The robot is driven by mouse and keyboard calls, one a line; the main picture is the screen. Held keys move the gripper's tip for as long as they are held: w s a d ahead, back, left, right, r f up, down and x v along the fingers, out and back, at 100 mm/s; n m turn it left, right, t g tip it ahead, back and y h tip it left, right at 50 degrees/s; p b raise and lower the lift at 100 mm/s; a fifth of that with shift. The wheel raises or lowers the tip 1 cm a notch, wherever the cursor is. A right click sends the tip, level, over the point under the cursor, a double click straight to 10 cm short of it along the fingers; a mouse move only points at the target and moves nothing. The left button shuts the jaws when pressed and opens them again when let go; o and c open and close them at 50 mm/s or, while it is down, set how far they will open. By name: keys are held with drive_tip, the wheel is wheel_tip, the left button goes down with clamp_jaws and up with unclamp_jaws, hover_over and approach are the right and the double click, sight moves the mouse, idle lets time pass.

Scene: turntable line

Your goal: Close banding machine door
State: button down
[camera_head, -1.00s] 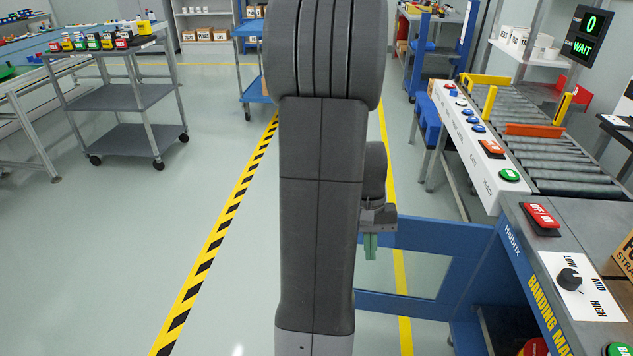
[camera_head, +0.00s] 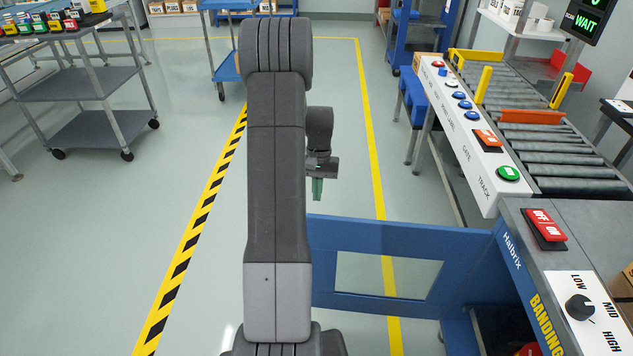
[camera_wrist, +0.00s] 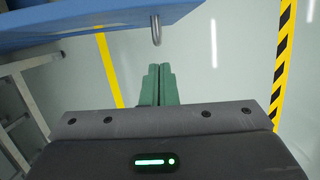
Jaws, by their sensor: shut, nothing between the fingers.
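The banding machine door (camera_head: 440,244) is a blue frame with a rectangular window. It stands open, sticking out left from the blue banding machine (camera_head: 512,262). Its left end is partly hidden behind my arm in the head view. My gripper (camera_head: 317,198) is shut and empty, pointing down. In the head view it appears just above the door's top edge near the left end. In the wrist view the shut green fingers (camera_wrist: 159,72) are below a blue panel (camera_wrist: 90,22), apparently the door. A grey hooked handle (camera_wrist: 156,30) on it lies just ahead of the fingertips, with a visible gap.
A roller conveyor (camera_head: 545,150) with a button panel (camera_head: 465,125) stands behind the machine at right. A grey cart (camera_head: 85,85) stands at far left. Floor between the cart and door is clear, with a yellow-black stripe (camera_head: 200,215).

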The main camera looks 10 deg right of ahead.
drive_tip(key=s+f, duration=0.1)
drive_tip(key=s+a+f+b, duration=0.1)
drive_tip(key=s+f, duration=0.1)
drive_tip(key=shift+s+a+f, duration=0.1)
drive_tip(key=shift+f, duration=0.1)
drive_tip(key=shift+s+a, duration=0.25)
drive_tip(key=shift+s, duration=0.45)
